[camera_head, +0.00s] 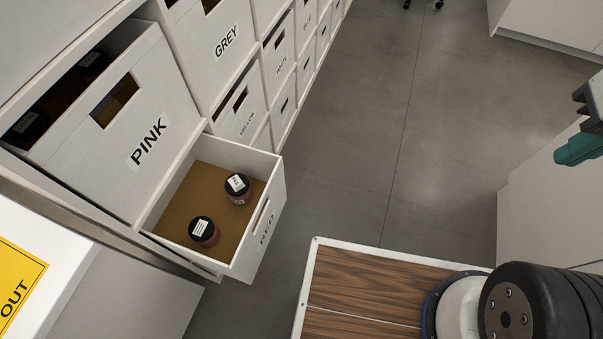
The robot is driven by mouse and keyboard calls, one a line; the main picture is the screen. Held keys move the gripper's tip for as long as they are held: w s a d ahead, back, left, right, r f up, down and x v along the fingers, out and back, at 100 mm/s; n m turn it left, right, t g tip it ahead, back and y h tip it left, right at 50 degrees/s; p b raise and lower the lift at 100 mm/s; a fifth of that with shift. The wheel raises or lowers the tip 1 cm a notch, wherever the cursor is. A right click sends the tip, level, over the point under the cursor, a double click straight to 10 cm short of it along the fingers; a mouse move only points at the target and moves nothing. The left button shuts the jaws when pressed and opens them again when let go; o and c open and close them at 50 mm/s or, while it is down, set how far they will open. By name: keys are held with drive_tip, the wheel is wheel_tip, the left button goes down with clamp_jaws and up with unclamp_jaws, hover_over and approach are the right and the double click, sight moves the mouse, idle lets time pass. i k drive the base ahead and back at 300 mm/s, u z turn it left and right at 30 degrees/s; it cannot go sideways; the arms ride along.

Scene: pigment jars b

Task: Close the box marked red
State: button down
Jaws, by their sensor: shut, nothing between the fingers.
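The box marked RED (263,228) is a white box in the lower row of the shelf unit, at the left of the head view. It is pulled out from the shelf, and its open top shows a brown floor. Two dark-lidded jars stand in it: one toward the back right (237,188) and one toward the front left (203,231). Its front has a hand slot and faces the open floor. My arm's base shows at the lower right.
The box marked PINK (149,116), above, also stands out, with dark jars inside. Boxes marked GREY (227,41) and YELLOW (247,122) are further along. Clear grey floor (400,140) lies right of the shelf. A white counter with a yellow sign (15,285) is at lower left.

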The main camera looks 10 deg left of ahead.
sight(197, 188)
drive_tip(key=k, duration=0.8)
drive_tip(key=u, duration=0.95)
drive_tip(key=i, duration=0.5)
